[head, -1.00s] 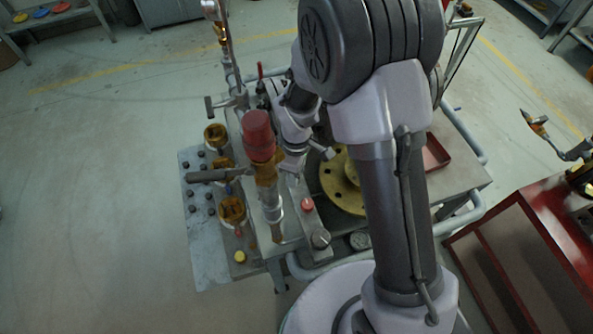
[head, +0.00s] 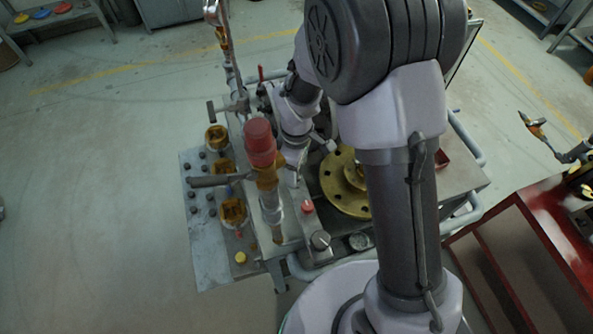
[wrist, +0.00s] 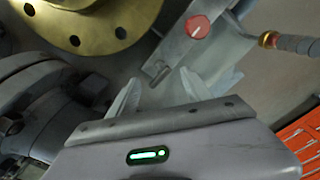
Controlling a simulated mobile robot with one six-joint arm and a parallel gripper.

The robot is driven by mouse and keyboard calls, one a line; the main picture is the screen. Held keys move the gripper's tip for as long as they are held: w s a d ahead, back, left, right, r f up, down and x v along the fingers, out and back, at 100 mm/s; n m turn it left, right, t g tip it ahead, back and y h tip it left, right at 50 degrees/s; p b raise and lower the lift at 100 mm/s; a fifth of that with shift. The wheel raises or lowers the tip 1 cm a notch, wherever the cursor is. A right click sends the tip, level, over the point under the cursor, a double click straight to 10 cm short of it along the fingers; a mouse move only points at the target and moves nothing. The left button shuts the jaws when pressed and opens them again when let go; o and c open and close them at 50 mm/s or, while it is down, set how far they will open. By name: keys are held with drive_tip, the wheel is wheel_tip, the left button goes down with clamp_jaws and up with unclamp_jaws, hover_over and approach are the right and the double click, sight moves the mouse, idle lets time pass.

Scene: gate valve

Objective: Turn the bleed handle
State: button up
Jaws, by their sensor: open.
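A grey lever (head: 221,180) reaches left from the brass body under a red cap (head: 258,136); I cannot tell for certain that it is the bleed handle. The end of a grey bar (wrist: 160,71) shows just beyond and between the fingertips; contact cannot be told. A grey grip with a brass collar (wrist: 268,40) shows at upper right, apart from the fingers.
A yellow flange (head: 345,192) lies to the right. Brass cups (head: 233,212) and a pipe stand left. A red cabinet (head: 500,240) is at right.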

wheel_tip(320, 180, up, 14)
drive_tip(key=p, duration=0.4)
drive_tip(key=shift+f, duration=0.2)
drive_tip(key=s+d+r+m+t+y+b, duration=0.1)
drive_tip(key=s+d+r+m+t+b, duration=0.2)
drive_tip(key=s+d+r+m+b, duration=0.45)
drive_tip(key=s+d+r+m+t+y, duration=0.1)
drive_tip(key=s+r+m+t, duration=0.1)
drive_tip(key=s+m, duration=0.7)
drive_tip(key=shift+s+r+m+t, duration=0.25)
drive_tip(key=shift+r+m+t, duration=0.2)
drive_tip(key=shift+m, duration=0.3)
drive_tip(key=shift+o, duration=0.4)
